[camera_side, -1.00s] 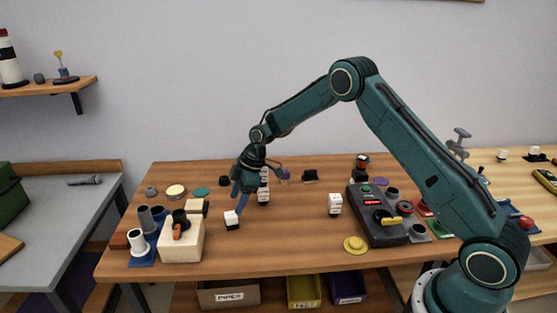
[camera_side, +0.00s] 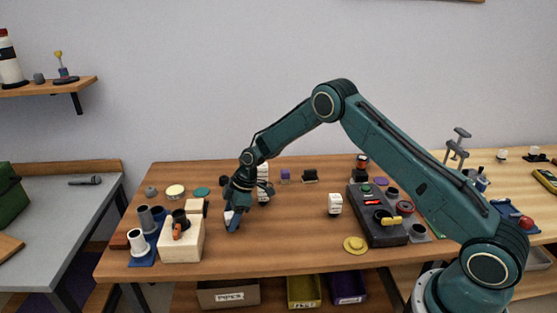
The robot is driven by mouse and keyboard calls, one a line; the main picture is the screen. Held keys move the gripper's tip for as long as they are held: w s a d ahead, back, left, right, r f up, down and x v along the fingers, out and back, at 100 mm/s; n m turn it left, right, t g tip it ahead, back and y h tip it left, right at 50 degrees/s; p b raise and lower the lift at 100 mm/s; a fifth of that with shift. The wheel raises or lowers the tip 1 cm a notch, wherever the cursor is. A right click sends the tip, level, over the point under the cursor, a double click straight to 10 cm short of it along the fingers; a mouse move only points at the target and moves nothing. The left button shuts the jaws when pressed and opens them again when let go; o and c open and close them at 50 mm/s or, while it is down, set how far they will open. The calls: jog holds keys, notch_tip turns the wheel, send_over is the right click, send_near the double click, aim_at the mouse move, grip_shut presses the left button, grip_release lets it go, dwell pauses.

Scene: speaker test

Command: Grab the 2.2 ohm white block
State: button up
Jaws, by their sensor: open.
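A small white block (camera_side: 228,215) stands on the wooden table, left of the middle. My gripper (camera_side: 233,222) is open and low over it, with its fingers beside the block and hiding most of it. I cannot tell whether they touch it. A second white block with dark markings (camera_side: 335,204) stands alone to the right. A taller white stack (camera_side: 263,172) stands behind my gripper and is partly hidden by it. The markings are too small to read, so I cannot tell which block is the 2.2 ohm one.
A pale wooden box (camera_side: 181,242) stands close to the left of my gripper. A dark control box (camera_side: 377,217) with a red display and a yellow disc (camera_side: 355,244) lie to the right. The table between the gripper and the right-hand white block is clear.

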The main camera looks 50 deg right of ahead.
aim_at(231, 215)
jog(key=shift+f, duration=0.2)
jog(key=shift+c, duration=0.4)
jog(key=c, duration=1)
jog(key=shift+r, duration=0.15)
notch_tip(231, 215, up, 20)
dwell(0.6)
